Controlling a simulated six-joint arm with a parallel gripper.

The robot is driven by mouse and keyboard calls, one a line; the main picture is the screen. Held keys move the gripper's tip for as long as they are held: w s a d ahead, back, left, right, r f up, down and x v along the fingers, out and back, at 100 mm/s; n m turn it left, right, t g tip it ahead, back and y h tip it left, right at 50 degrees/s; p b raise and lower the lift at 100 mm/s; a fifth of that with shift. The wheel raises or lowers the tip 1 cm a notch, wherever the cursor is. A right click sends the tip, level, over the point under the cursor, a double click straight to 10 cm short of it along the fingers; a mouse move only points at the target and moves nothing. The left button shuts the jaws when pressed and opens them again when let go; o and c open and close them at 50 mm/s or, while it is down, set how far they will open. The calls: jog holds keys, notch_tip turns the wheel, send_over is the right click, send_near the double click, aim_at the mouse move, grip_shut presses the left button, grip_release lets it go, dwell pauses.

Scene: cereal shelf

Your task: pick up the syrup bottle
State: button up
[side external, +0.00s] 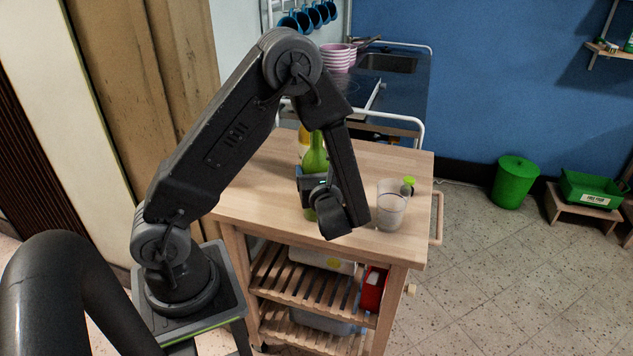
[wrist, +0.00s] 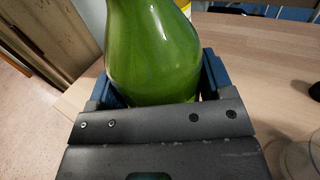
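A green bottle (side external: 315,156) stands upright on the wooden cart top, partly hidden behind my gripper (side external: 312,187). In the wrist view the green bottle (wrist: 153,50) fills the space between the blue fingers of my gripper (wrist: 158,85), one on each side. The fingers are spread about the bottle's width. Whether they press on it I cannot tell. A yellow-orange bottle (side external: 303,140) stands just behind the green one, mostly hidden. No label is readable, so which bottle holds syrup is not clear.
A clear glass (side external: 390,208) stands right of my gripper, with a small green-topped container (side external: 407,187) behind it. The wooden cart top (side external: 260,190) is bare at the left. Its front edge is close to my gripper.

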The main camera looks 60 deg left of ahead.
jog(key=c, duration=0.8)
jog(key=shift+r, duration=0.1)
